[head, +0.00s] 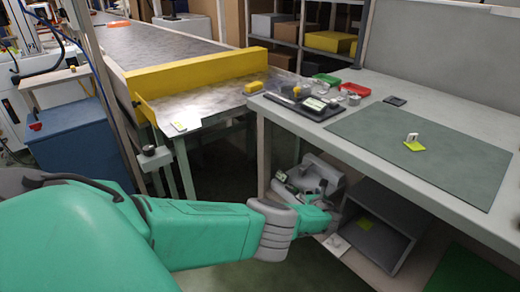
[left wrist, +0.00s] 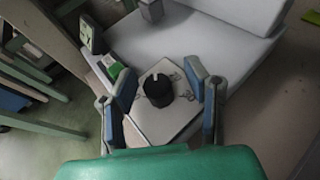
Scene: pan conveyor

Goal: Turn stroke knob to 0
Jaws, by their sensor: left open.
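The black stroke knob (left wrist: 159,90) stands on a pale plate (left wrist: 162,121) in the left wrist view. My left gripper (left wrist: 161,84) is open, with one finger on each side of the knob. I cannot tell whether the fingers touch it. In the head view my left gripper (head: 328,212) is low beside the workbench, in front of a grey device (head: 318,172). The knob is not clear in that view. My right gripper is not in view.
The grey workbench (head: 385,90) carries a dark mat (head: 440,150), a black tray (head: 305,106) and small parts. Its lower shelf (head: 385,240) is close to my gripper. A yellow barrier (head: 195,72) crosses the conveyor (head: 150,40).

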